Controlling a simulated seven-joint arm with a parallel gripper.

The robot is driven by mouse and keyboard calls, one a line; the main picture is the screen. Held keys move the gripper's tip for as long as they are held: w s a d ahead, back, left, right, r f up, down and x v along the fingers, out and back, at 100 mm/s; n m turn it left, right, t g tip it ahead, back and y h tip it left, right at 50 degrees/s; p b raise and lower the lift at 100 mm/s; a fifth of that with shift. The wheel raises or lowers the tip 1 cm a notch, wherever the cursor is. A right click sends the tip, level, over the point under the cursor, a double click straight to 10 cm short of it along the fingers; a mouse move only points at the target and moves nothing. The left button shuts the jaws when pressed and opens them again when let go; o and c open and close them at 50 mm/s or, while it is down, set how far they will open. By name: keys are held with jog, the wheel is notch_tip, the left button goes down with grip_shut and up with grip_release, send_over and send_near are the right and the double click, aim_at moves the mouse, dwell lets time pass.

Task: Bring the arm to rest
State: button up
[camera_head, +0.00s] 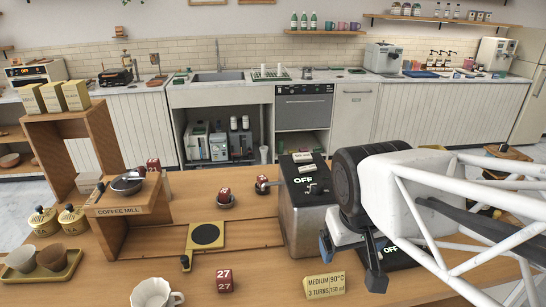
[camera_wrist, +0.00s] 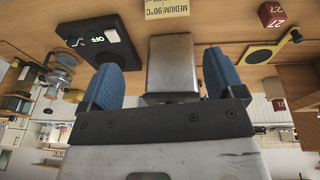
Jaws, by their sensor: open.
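My gripper (camera_head: 350,258) is at the right of the counter, beside the steel box marked OFF (camera_head: 303,215). In the wrist view my gripper (camera_wrist: 160,75) has its two blue-padded fingers spread wide apart. The steel box (camera_wrist: 176,62) shows between and beyond the fingers. I see nothing held, and a gap to the box is hard to judge. My white arm (camera_head: 430,190) reaches in from the right edge, in front of part of the counter.
A black OFF plate (camera_wrist: 105,42) lies near my gripper. The recipe card (camera_head: 324,285), red 27 block (camera_head: 224,281), white jug (camera_head: 153,294) and tray (camera_head: 14,275) with two cups stand along the front.

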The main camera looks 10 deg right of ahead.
jog(key=shift+s+a+f+m+y, duration=0.1)
jog(key=shift+s+a+m+y, duration=0.15)
jog(key=shift+s, duration=0.25)
jog(key=shift+s+a+f+m+y, duration=0.1)
jog(key=shift+s+a+y, duration=0.05)
jog(key=shift+s+a, duration=0.25)
dwell(0.8)
